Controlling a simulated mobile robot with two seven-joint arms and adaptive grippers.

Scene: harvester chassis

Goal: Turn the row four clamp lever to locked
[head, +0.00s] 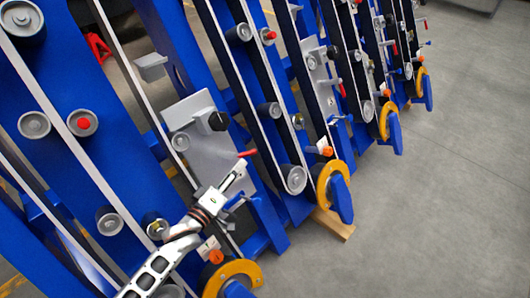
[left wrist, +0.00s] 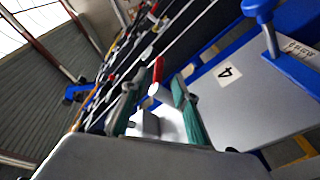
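A clamp lever with a red handle (head: 247,153) sticks out beside a grey plate (head: 196,125) on the nearer blue row. In the left wrist view the red handle (left wrist: 158,70) shows near a grey panel (left wrist: 262,85) marked 4. My left gripper (head: 239,170) is right by the lever. In the left wrist view its two green-padded fingers (left wrist: 155,105) stand apart, with the red handle showing between and beyond them. I cannot tell whether they touch it. The lever's base is partly hidden by my gripper. My right gripper is not in view.
Blue rows with belts and grey rollers (head: 293,179) stand side by side. Yellow-orange rings (head: 331,183) with blue arms jut out at their lower ends. A wooden block (head: 333,224) lies on the open grey floor (head: 430,200) at right.

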